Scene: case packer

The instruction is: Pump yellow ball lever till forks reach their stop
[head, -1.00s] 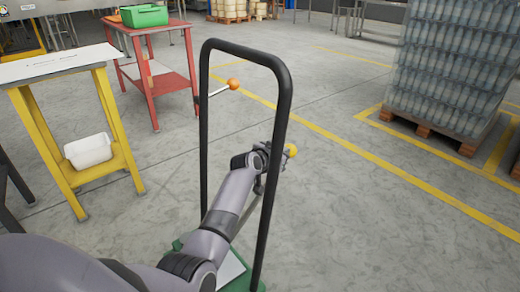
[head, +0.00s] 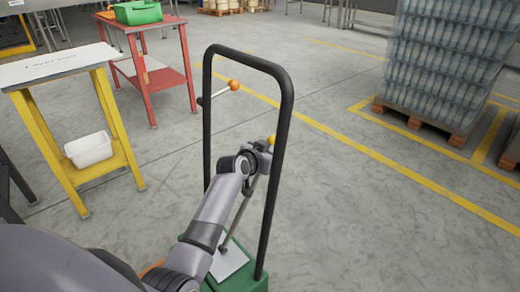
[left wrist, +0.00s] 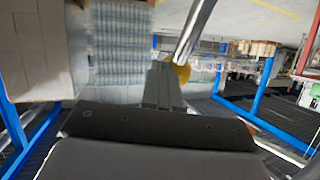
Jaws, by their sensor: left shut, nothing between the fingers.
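The yellow ball (head: 271,139) is the knob at the top of a thin grey lever (head: 238,222), which leans to the right from the green base (head: 236,284). My left gripper (head: 262,147) is at the lever's upper end, close beside the ball, seen through the black hoop frame (head: 283,150). The forks are not visible. My right gripper is out of view.
A second lever with an orange ball (head: 233,85) sticks out from the frame's left post. A yellow table (head: 50,70) and a red table (head: 155,70) stand left. A loaded pallet (head: 425,119) stands right. The floor between is clear.

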